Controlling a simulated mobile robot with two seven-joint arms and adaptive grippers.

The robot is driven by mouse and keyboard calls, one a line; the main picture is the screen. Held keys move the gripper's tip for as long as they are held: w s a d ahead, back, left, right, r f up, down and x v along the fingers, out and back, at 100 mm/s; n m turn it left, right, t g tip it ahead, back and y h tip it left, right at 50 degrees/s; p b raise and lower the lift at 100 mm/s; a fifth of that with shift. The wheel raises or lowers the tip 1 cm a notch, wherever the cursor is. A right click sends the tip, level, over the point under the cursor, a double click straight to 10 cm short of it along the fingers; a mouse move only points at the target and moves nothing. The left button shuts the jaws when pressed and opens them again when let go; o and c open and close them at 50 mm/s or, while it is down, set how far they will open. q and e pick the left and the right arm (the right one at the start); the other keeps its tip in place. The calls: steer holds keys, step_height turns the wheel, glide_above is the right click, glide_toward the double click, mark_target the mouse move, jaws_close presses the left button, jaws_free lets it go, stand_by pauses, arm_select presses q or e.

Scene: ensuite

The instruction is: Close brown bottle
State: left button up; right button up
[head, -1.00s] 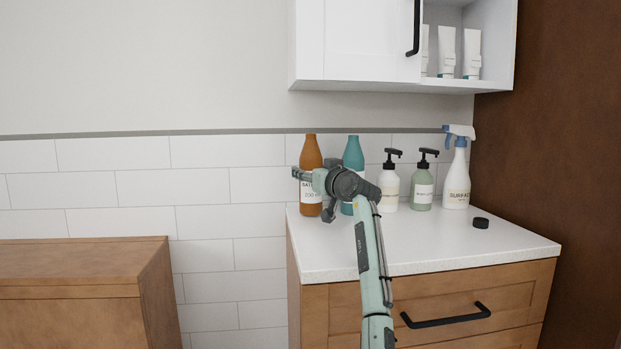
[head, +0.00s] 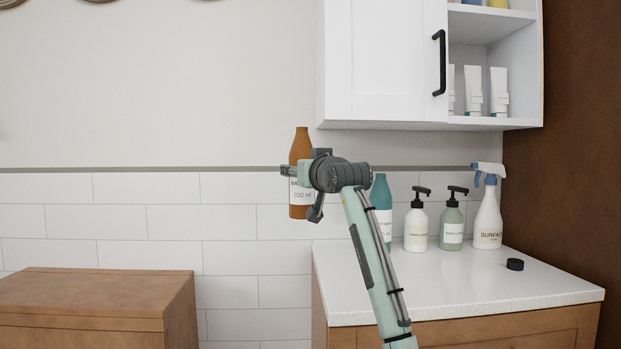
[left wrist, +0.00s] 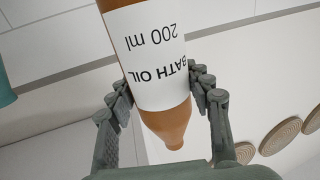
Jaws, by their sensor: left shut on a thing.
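The brown bottle (head: 300,146) is upright in the head view, with a white label and no cap visible on its narrow top. My left gripper (head: 292,171) is shut around its body and holds it raised, left of the counter's left edge in the picture. In the left wrist view the bottle (left wrist: 170,125) appears upside down, its label reading "BATH OIL 200 ml", between the two fingers of the left gripper (left wrist: 162,96). A round black cap (head: 515,264) lies on the white counter (head: 440,285). My right gripper is not in view.
A teal bottle (head: 382,195), a white pump bottle (head: 416,228), a green pump bottle (head: 452,228) and a spray bottle (head: 488,220) stand along the counter's back. A white wall cabinet (head: 385,60) hangs above. The counter's front is clear around the cap.

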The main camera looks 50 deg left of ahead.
arm_select(q)
steer(key=shift+r, duration=0.15)
steer(key=o, duration=0.9)
jaws_close()
steer(key=w+f, duration=1)
steer(key=w, duration=0.1)
steer(key=shift+w+d+f, duration=0.2)
steer(key=shift+w+d, duration=0.05)
steer(key=shift+w, duration=0.05)
steer(key=shift+s, duration=0.1)
